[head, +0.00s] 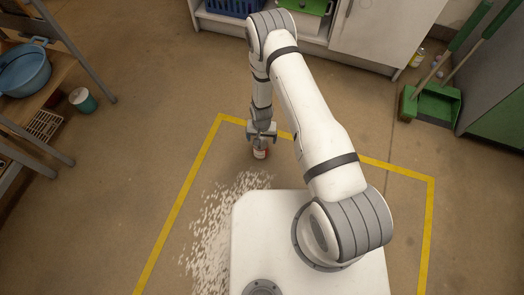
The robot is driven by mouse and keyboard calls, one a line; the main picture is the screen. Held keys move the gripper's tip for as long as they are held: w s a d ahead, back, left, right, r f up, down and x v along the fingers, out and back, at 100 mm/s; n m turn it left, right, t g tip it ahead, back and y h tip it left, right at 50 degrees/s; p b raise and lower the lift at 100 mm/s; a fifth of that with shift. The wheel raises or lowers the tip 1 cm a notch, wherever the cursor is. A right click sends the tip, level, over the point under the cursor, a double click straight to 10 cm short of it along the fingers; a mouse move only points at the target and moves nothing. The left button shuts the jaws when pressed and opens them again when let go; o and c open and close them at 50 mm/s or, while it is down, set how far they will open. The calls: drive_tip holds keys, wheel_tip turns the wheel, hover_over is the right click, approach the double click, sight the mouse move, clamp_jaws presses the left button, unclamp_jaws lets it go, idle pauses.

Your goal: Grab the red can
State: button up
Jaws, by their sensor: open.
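My gripper (262,136) points down near the floor, inside the yellow-taped area close to its far edge. A small can (260,153) with red and pale parts stands directly below or between the fingers. The gripper is open, and its fingers partly hide the can. I cannot tell from this one view whether the fingers touch it or are on either side of it.
Yellow tape (185,195) marks the floor around my base. A shelf with a blue basin (24,72) and a green-and-white cup (82,99) are at the left. A green dustpan (437,103) stands right. White cabinets (378,32) line the back.

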sight(261, 146)
drive_tip(key=f+b, duration=0.1)
drive_tip(key=f, duration=0.1)
drive_tip(key=f+b, duration=0.1)
drive_tip(key=f, duration=0.2)
drive_tip(key=f+b, duration=0.1)
drive_tip(key=f, duration=0.1)
drive_tip(key=shift+s+a+f+b, duration=0.1)
drive_tip(key=shift+a+f+b, duration=0.15)
drive_tip(key=shift+f+b, duration=0.15)
drive_tip(key=shift+r, duration=0.1)
drive_tip(key=shift+c, duration=0.6)
drive_tip(key=c, duration=1)
drive_tip(key=shift+o, duration=0.2)
drive_tip(key=shift+r, duration=0.1)
